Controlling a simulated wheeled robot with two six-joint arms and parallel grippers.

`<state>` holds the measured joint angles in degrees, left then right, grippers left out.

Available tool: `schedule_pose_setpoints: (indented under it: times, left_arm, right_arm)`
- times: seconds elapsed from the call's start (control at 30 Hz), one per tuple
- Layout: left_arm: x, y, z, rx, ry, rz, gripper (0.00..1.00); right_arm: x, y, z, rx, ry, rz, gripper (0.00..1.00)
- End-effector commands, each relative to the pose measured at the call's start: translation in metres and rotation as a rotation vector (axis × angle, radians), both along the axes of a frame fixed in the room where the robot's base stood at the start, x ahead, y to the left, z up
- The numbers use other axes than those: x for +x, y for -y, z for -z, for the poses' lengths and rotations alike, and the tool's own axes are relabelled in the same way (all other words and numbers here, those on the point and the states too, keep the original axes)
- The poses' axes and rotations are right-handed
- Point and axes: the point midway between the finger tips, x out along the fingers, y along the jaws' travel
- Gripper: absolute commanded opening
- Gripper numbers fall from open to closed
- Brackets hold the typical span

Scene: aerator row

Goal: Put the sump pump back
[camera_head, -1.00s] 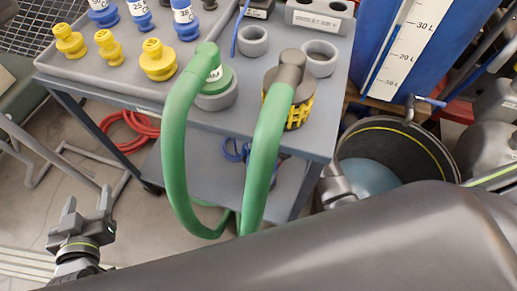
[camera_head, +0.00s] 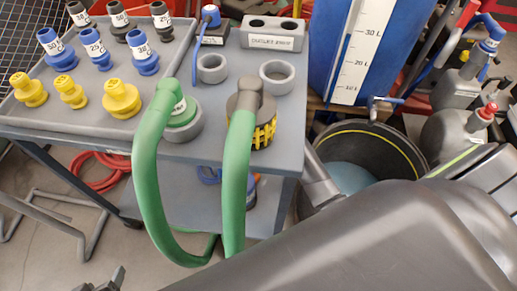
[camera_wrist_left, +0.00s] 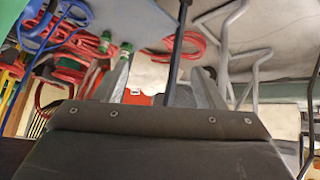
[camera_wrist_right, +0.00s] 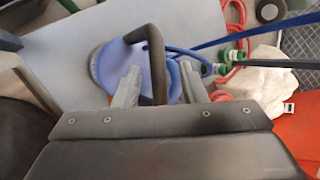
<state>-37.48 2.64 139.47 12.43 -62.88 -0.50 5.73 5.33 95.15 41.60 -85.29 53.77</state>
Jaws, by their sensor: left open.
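A blue round pump-like body (camera_wrist_right: 181,82) with a black bent handle (camera_wrist_right: 157,65) shows in the right wrist view; I take it for the sump pump. My right gripper (camera_wrist_right: 160,72) has its fingers apart, one on each side of the handle in the picture, with gaps showing. I cannot tell how far the handle is from the fingers. In the head view my right gripper is not clearly seen behind my dark arm. My left gripper (camera_head: 102,283) shows only its tips at the bottom edge; its fingers (camera_wrist_left: 162,75) are apart and empty in the left wrist view.
Red hose (camera_head: 100,170) lies left, low down.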

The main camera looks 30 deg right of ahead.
Motion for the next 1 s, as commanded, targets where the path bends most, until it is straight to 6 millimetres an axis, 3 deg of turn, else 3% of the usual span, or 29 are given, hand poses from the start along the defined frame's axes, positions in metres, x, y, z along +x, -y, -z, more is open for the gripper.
schedule_pose_setpoints:
  times: [0.33, 0.6, 1.0]
  left_arm:
    - [-0.058, 0.016, 0.026, -0.076, -0.316, 0.042, 0.63]
    - [-0.060, 0.007, 0.046, -0.048, -0.388, 0.016, 0.63]
    - [-0.061, 0.005, 0.052, -0.042, -0.403, 0.012, 0.63]
  right_arm:
    - [-0.006, 0.016, -0.023, -0.002, 0.000, -0.001, 0.38]
    - [-0.015, 0.044, -0.058, -0.001, 0.000, 0.000, 0.38]
    - [-0.017, 0.049, -0.064, 0.002, -0.002, 0.000, 0.38]
